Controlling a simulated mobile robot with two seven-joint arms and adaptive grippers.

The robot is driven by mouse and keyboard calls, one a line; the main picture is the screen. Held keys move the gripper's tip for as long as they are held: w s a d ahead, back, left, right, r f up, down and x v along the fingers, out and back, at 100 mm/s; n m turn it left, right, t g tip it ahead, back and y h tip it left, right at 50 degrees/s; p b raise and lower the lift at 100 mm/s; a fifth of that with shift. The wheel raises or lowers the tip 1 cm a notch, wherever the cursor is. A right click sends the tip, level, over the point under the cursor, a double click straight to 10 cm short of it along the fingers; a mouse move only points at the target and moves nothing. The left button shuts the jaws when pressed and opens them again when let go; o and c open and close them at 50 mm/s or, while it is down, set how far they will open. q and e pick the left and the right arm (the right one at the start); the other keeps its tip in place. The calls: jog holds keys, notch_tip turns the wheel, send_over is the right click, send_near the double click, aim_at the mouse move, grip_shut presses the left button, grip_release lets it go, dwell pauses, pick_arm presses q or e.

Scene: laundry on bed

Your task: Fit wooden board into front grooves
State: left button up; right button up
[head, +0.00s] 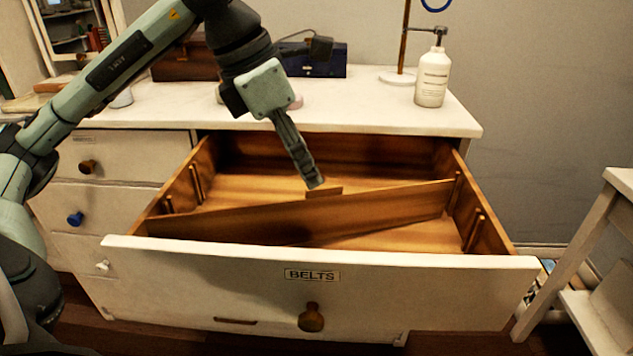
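The wooden board (300,213) stands on edge in the open drawer, slanting across it. Its left end is near the front left, by the front strips (168,204) on the left wall. Its right end is farther back, near the rear strips (457,188) on the right wall. The front strips on the right wall (474,228) stand clear of the board. A small tab (324,192) rises from its top edge. My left gripper (315,182) points down right at the tab, its tip just above or touching it. Its fingers show edge-on, so their opening is unclear. My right gripper is out of view.
The drawer front (420,283) is labelled BELTS and has a wooden knob (311,318). On the dresser top (380,112) stand a white bottle (433,78), a stand (398,76), and a dark blue box (318,62). A white stool (585,250) is at the right.

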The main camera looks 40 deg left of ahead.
pick_arm(q)
jog(key=v, duration=0.6)
jog(key=shift+p, duration=0.4)
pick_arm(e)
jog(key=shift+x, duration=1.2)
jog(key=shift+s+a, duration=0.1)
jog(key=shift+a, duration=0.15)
